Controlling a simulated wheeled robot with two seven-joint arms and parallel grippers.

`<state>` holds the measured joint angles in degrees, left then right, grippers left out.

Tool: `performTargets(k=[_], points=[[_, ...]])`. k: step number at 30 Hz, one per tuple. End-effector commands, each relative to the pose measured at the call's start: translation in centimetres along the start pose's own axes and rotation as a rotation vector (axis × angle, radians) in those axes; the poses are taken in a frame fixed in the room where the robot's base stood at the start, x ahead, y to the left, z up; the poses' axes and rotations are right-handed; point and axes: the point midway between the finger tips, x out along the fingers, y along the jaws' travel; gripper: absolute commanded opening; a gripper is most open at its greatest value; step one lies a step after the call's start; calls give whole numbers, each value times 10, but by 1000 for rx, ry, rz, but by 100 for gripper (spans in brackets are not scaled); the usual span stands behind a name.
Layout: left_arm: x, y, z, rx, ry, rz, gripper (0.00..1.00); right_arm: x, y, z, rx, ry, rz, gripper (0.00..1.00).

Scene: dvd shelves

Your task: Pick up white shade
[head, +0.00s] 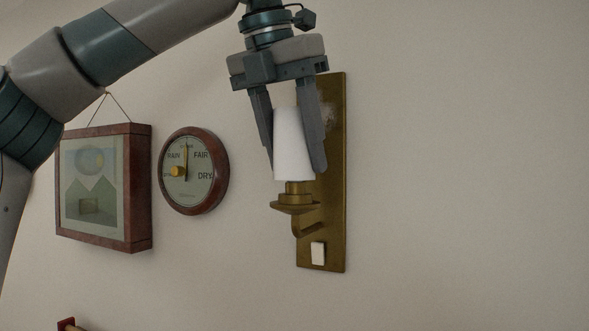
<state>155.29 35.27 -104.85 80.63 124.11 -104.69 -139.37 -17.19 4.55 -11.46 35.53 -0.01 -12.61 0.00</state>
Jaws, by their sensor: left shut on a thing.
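The white shade (291,150) is a tapered cylinder at the middle of the head view. It stands upright over the brass holder and cup (294,203) of a wall lamp, and its lower rim is at the top of that holder; I cannot tell whether they touch. My left gripper (297,166) comes down from above, with one finger on each side of the shade, shut on it. The shade's sides are partly hidden by the fingers. My right gripper is not in view.
The lamp's brass backplate (334,210) is fixed to the wall, with a small white switch (318,253) low on it. A round barometer (194,171) and a framed picture (141,190) hang to the left. The wall to the right is bare.

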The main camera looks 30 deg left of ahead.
Motion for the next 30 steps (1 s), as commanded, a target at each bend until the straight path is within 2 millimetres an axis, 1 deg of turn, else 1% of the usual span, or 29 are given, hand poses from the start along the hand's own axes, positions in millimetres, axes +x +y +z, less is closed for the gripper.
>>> performTargets(k=[6, 10, 12, 15, 20, 30], points=[[-28, -1, 12, 0, 0, -2, 23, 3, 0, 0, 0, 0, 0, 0], [-41, -1, 17, 0, 2, -3, 23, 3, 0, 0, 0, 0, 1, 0], [-51, -1, 21, -1, 1, -1, 23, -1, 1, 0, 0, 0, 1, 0], [-59, -1, 24, 0, 0, -1, 23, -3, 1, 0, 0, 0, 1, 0], [-63, 0, 26, 1, 1, 0, 23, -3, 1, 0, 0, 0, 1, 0], [-63, 0, 26, 1, 1, 0, 23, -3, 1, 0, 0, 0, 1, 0]])
